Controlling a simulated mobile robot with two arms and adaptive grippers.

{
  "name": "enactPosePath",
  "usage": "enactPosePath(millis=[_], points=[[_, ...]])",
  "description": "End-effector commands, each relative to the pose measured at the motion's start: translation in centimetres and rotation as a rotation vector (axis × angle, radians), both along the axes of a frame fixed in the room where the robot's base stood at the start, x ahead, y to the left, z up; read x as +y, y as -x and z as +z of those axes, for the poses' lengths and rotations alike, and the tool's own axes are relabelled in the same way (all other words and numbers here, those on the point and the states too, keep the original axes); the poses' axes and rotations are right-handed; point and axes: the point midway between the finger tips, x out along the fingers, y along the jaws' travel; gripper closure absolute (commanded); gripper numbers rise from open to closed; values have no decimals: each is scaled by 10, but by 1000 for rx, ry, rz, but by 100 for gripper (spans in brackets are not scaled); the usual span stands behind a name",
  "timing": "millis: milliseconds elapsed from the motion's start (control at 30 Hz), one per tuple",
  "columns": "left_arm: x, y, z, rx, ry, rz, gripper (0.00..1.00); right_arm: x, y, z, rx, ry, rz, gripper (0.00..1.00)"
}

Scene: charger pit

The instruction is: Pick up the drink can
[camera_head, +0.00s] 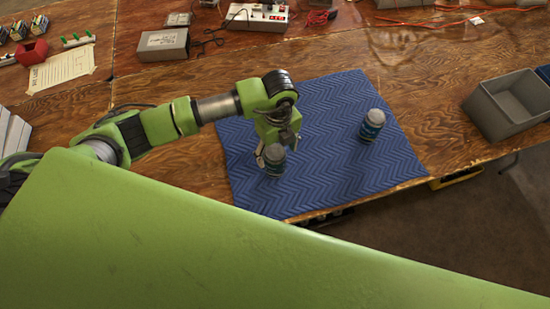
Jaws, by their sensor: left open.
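Two similar cans with teal sides and pale tops stand upright on a blue patterned mat (325,185). One can (274,160) is at the mat's left part, the other can (372,126) at its right part. My left gripper (271,158) comes down over the left can and is open, with a finger beside the can. I cannot tell whether it touches the can. The gripper hides part of the left can. The right can stands clear. My right gripper is not in view.
A grey open bin (510,103) stands at the table's right edge. The wooden table between mat and bin is clear.

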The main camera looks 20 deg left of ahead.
Motion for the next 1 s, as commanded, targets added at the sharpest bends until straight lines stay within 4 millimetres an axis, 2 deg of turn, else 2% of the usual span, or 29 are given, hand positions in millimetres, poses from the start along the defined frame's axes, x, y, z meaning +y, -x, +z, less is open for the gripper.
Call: enactPosePath(millis=[267,367,500,800,867,1000], points=[[1,4,-21,3,0,-1,35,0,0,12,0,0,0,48],[3,8,-35,4,0,0,35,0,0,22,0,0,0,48],[3,8,-56,2,2,-1,35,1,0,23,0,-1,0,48],[3,7,-63,0,3,-2,35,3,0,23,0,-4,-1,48],[3,7,-63,0,3,-2,48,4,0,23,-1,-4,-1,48],[3,7,-63,0,3,-2,85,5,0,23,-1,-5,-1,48]])
